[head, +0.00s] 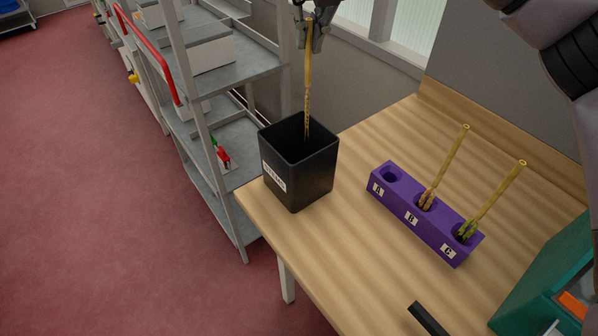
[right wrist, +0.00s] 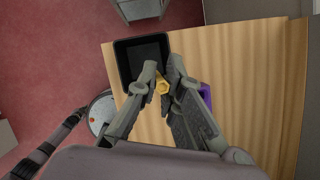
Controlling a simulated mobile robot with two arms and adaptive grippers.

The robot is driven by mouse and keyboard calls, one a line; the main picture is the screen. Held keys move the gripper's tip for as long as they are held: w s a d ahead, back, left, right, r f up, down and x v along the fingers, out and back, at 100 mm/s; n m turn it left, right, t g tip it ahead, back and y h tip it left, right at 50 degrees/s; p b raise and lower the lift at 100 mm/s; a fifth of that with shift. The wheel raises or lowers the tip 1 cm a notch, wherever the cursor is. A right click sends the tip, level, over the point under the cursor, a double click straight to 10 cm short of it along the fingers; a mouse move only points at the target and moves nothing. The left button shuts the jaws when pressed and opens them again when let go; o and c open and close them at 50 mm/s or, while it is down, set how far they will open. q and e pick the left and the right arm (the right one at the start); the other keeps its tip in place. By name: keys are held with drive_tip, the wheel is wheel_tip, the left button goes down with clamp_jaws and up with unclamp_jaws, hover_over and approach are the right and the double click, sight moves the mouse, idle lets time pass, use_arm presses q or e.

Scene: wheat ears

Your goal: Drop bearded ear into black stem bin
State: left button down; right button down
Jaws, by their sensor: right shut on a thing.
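My right gripper (head: 312,38) is at the top of the head view, shut on the upper end of a yellow-brown ear stem (head: 308,75). The stem hangs upright, and its lower end reaches into the opening of the black stem bin (head: 311,183). The bin has a white label and stands at the table's left corner. In the right wrist view the gripper (right wrist: 162,84) holds the stem's yellow end (right wrist: 162,87) next to the bin (right wrist: 126,67). Whether the lower end touches the bin is hidden. My left gripper is not in view.
A purple rack (head: 400,209) labelled A, B, C stands right of the bin. Slot A is empty; slots B and C hold stems (head: 450,160) (head: 500,192). A green box (head: 545,270) and a black bar (head: 428,318) are at the front right. Grey shelves (head: 225,150) stand left.

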drive_tip(key=shift+f, duration=0.55)
drive_tip(key=c, duration=1.7)
unclamp_jaws()
drive_tip(key=shift+o, duration=0.2)
drive_tip(key=v, duration=1.2)
